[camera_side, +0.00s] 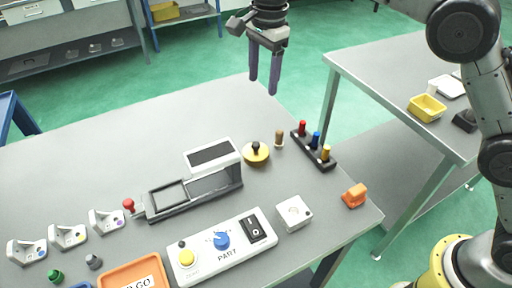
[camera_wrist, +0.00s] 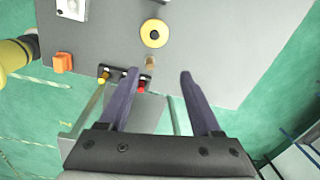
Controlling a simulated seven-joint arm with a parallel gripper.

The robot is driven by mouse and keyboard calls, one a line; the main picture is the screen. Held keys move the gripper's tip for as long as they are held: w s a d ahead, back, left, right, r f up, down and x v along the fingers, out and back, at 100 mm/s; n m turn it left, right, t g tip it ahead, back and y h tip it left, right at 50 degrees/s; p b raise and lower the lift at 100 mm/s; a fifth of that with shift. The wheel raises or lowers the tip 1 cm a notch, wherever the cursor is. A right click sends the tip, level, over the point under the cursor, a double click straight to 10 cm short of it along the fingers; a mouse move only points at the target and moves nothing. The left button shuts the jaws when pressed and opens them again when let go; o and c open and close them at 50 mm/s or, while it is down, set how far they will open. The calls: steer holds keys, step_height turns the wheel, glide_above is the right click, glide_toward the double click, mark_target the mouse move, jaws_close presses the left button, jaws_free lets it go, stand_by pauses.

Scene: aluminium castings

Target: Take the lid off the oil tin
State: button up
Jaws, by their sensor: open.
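A low round yellow piece with a black knob on top (camera_side: 257,156), which looks like the oil tin with its lid, stands on the grey table right of the centre in the side view. In the wrist view it shows from above as a yellow disc with a dark middle (camera_wrist: 147,41), near the top centre. I cannot tell where lid and tin part. My gripper (camera_side: 264,87) is open and empty, high above the table's far edge, clear of the tin.
A brown peg (camera_side: 280,139) stands close right of the tin, then a black rack (camera_side: 322,152) with red, blue and yellow pegs. A white-topped slide fixture (camera_side: 213,155) stands left. A control panel (camera_side: 203,259), white block (camera_side: 294,213) and orange block (camera_side: 355,195) are nearer the front.

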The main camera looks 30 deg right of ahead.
glide_above(256, 144)
step_height(256, 144, down, 5)
steer(key=shift+g, duration=0.4)
step_height(256, 144, down, 7)
steer(key=shift+w+r, duration=0.1)
steer(key=shift+r, duration=0.1)
steer(key=shift+f, duration=3.1)
jaws_close()
